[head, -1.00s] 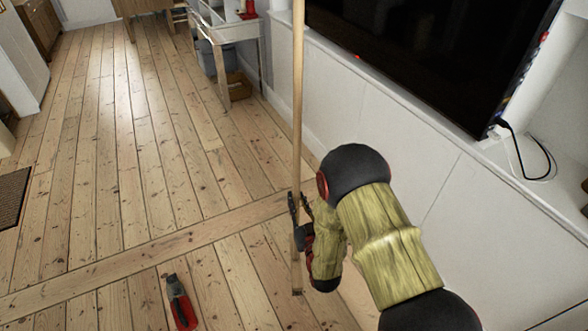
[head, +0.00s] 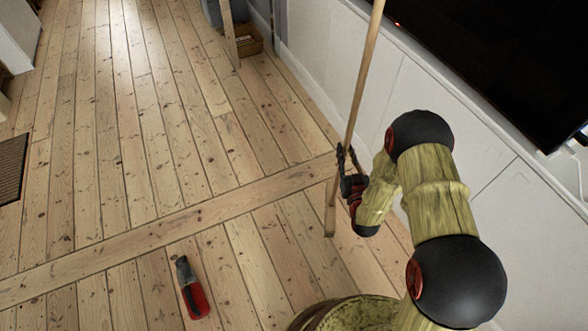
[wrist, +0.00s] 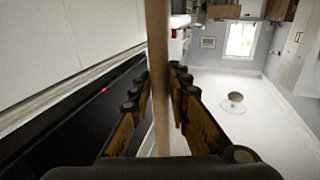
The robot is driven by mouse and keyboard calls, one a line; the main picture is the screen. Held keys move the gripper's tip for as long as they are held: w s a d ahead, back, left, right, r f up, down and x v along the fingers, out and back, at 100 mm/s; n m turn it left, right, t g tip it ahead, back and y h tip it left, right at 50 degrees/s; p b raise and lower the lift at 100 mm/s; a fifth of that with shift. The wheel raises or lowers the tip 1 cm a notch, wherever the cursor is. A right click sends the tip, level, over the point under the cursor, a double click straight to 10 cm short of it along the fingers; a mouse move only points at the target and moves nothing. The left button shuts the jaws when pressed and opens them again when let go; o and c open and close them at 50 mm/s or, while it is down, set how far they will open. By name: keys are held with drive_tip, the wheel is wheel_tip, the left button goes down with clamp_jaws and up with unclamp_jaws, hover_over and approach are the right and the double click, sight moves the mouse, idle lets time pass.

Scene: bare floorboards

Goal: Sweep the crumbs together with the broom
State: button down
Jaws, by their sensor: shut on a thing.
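My gripper (head: 346,160) is shut on a long wooden stick, the broom's handle (head: 363,80), at the right of the head view. The handle leans a little, its top to the right, and leaves the picture at the top. Its lower end (head: 330,222) shows below my gripper, near the floor; I cannot tell whether it touches. No bristles show. In the wrist view the handle (wrist: 158,70) runs between the two fingers of my gripper (wrist: 160,100). I see no clear crumbs; the dark specks on the boards look like knots in the wood.
A red and grey object (head: 192,290) lies on the floor at the lower middle. A white wall panel (head: 400,90) and a black screen (head: 500,60) stand on the right. A dark mat (head: 10,168) lies at the left edge. The floorboards (head: 130,130) between are clear.

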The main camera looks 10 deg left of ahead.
drive_tip(key=a+f+n+g+y+b, duration=0.1)
drive_tip(key=a+f+n+g+y, duration=0.3)
drive_tip(key=a+f, duration=1.4)
drive_tip(key=shift+w+a+f+n+g+y, duration=0.3)
drive_tip(key=shift+f+n+y, duration=0.9)
drive_tip(key=shift+y, duration=0.9)
drive_tip(key=shift+s+f, duration=0.15)
drive_tip(key=shift+f, duration=0.35)
drive_tip(key=s+a, duration=0.7)
drive_tip(key=a, duration=0.4)
drive_tip(key=shift+a, duration=0.4)
drive_tip(key=shift+r, duration=0.1)
